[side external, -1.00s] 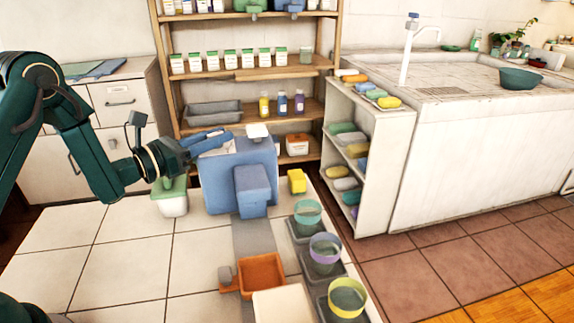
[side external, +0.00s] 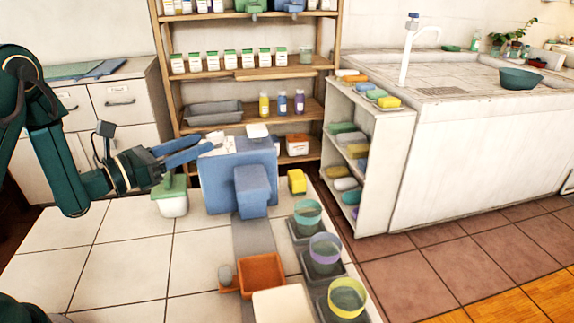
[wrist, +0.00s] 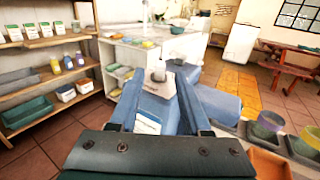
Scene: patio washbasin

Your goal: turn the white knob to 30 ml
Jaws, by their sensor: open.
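The blue dispenser (side external: 225,185) stands on the tiled counter with a white part on its top. In the wrist view a pale upright knob (wrist: 158,72) rises from a white plate (wrist: 155,88) on the dispenser (wrist: 160,110), seen between my fingertips. My gripper (side external: 205,146) is open, its blue fingers pointing right at the dispenser's upper left edge; they also frame the knob in the wrist view (wrist: 159,78). I cannot tell whether the fingers touch the knob. The scale and pointer are too small to read.
A white tub with a green lid (side external: 172,196) stands below my gripper. A yellow block (side external: 297,181), an orange tray (side external: 261,273) and several cups on grey trays are to the right. Shelves (side external: 245,74) stand behind. The left counter tiles are clear.

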